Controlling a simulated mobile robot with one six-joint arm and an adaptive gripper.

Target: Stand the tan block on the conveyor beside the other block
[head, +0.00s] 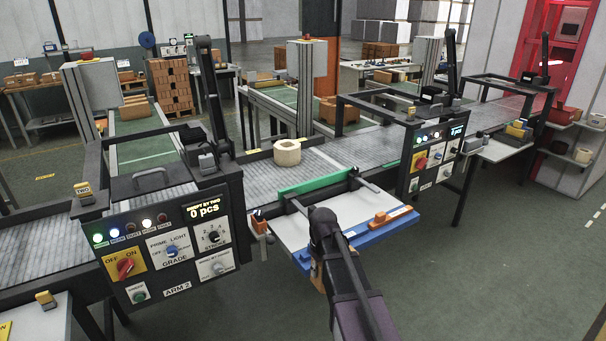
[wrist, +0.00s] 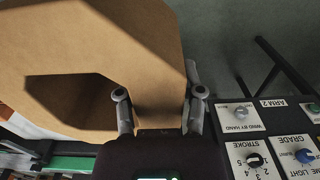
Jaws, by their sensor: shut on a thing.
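The tan block (wrist: 90,35) fills much of the wrist view, with a dark opening in its face. My gripper (wrist: 157,97) is shut on its wall, one finger on either side. In the head view only a sliver of the held block (head: 318,282) shows below my dark arm, at the front of the white side table; the rest is hidden. The other block (head: 287,152), pale tan with a hole through it, sits on the grey conveyor (head: 345,150) behind the green guide. The held block is apart from it, nearer the camera.
A white table with a blue edge (head: 372,234) juts out from the conveyor. The green guide (head: 315,184) and a metal bar lie between. The ARM 2 control panel (head: 172,250) stands left, another panel (head: 436,155) right. Bare belt shows right of the standing block.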

